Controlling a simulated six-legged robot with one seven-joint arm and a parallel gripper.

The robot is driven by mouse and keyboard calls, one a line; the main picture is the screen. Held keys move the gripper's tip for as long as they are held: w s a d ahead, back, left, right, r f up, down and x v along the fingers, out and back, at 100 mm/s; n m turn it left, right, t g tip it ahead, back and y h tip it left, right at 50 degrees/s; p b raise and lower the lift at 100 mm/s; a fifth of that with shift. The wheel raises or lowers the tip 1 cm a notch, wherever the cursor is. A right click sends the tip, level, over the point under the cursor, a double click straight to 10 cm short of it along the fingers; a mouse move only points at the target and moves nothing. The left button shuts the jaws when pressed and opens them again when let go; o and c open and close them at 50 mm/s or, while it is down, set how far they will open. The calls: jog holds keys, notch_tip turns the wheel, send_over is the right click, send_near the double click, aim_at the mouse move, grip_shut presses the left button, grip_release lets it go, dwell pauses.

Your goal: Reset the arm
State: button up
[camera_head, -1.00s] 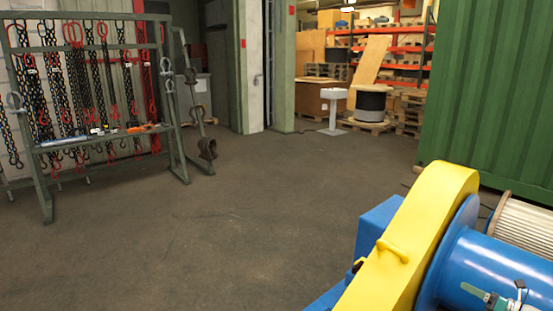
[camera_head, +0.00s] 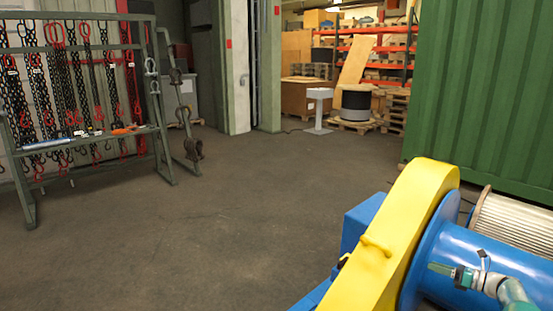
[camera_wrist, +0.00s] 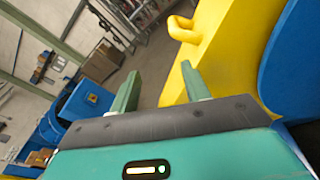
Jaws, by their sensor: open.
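My gripper (camera_wrist: 162,88) is open, with its two green fingers apart and nothing between them in the wrist view. In the head view my gripper and part of my arm show at the lower right, in front of the blue drum (camera_head: 490,265). The yellow chain guard (camera_head: 385,245) with its small handle (camera_head: 376,246) stands just left of the drum. In the wrist view the guard (camera_wrist: 225,45) and its handle (camera_wrist: 184,30) lie beyond the fingers, with the blue drum (camera_wrist: 292,60) at the right. I cannot tell whether anything touches the gripper.
A rack of hanging chains (camera_head: 80,130) stands at the left. A green container (camera_head: 490,90) fills the right back, with a cable reel (camera_head: 515,228) before it. A grey pedestal (camera_head: 319,108) stands at the back. The middle floor (camera_head: 240,215) is clear.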

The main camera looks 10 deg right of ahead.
jog(key=w+a+r+n+g, duration=0.35)
jog(key=a+r, duration=0.25)
jog(key=a, duration=0.3)
jog(key=w+a+r+n+g, duration=0.25)
jog(key=a+r+n, duration=0.25)
jog(key=a, duration=0.4)
jog(key=s+a+r+n+g+h, duration=0.2)
jog(key=a+r+n, duration=0.25)
jog(key=a, duration=0.45)
jog(key=s+a+r+n+g+h, duration=0.1)
jog(key=s+a+r+n+h, duration=0.15)
jog(key=a+r, duration=0.45)
jog(key=s+a+r+n+h, duration=0.25)
jog(key=s+a+n, duration=0.55)
jog(key=s+a, duration=0.55)
jog(key=s+a+f+n+h, duration=0.1)
jog(key=s+a+f+n, duration=0.1)
jog(key=s+n, duration=0.3)
jog(key=s+a+f+n+t+h, duration=0.1)
jog(key=s+n, duration=0.4)
jog(key=s, duration=0.7)
jog(key=shift+a+f+h, duration=0.6)
jog(key=shift+a, duration=0.35)
jog(key=shift+s+n, duration=0.1)
jog(key=shift+n, duration=0.15)
jog(key=shift+c, duration=0.2)
